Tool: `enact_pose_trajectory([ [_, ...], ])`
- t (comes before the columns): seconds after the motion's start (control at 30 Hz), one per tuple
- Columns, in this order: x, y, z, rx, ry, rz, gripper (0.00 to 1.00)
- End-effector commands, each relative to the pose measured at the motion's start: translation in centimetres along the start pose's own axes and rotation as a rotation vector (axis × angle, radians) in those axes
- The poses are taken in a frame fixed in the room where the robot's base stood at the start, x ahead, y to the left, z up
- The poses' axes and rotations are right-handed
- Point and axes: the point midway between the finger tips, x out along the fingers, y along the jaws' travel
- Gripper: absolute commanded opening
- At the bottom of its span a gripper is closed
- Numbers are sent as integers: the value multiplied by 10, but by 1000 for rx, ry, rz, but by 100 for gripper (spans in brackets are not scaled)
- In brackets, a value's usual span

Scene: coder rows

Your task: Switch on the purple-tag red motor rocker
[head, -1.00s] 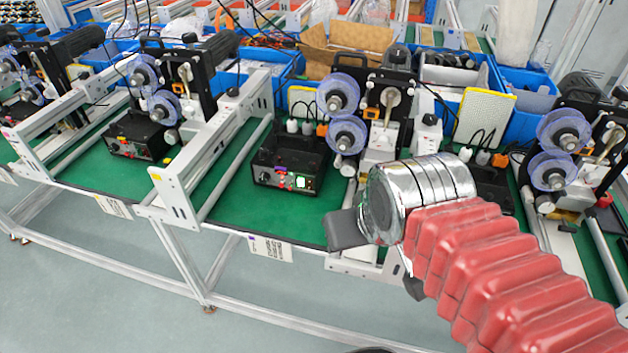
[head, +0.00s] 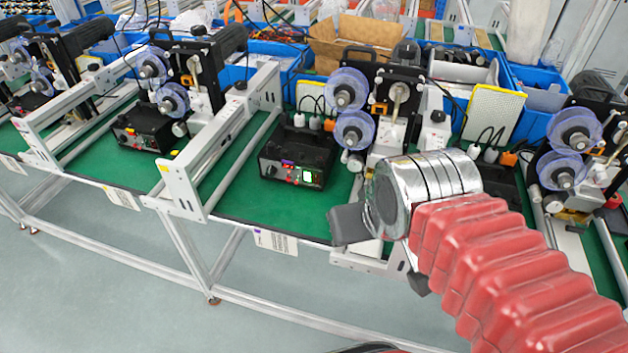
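A black control box (head: 297,158) stands on the green bench at the middle station. Its front has a small purple tag (head: 288,162), a green-lit switch (head: 308,176) and small red parts too small to tell apart, so I cannot make out the red rocker's position. A paper label (head: 276,241) with a purple mark hangs on the bench edge below. My gripper (head: 382,252) is in front of the bench, right of and nearer than the box, apart from it. Its dark finger parts show left of and below the chrome wrist; their gap is hidden.
A similar black box (head: 145,130) with a yellow tag stands at the station to the left. A white frame rail (head: 182,190) stands left of the middle box. Blue spools (head: 352,131) stand behind to its right. The green bench in front of the box is clear.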

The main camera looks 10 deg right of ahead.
Motion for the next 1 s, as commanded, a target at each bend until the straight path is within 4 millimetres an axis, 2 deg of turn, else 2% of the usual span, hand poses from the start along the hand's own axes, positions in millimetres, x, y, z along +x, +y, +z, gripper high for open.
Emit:
enact_pose_trajectory([
  [0.3, 0, 0, 0, 0, 0, 0, 0],
  [1.0, 0, 0, 0, 0, 0, 0, 0],
])
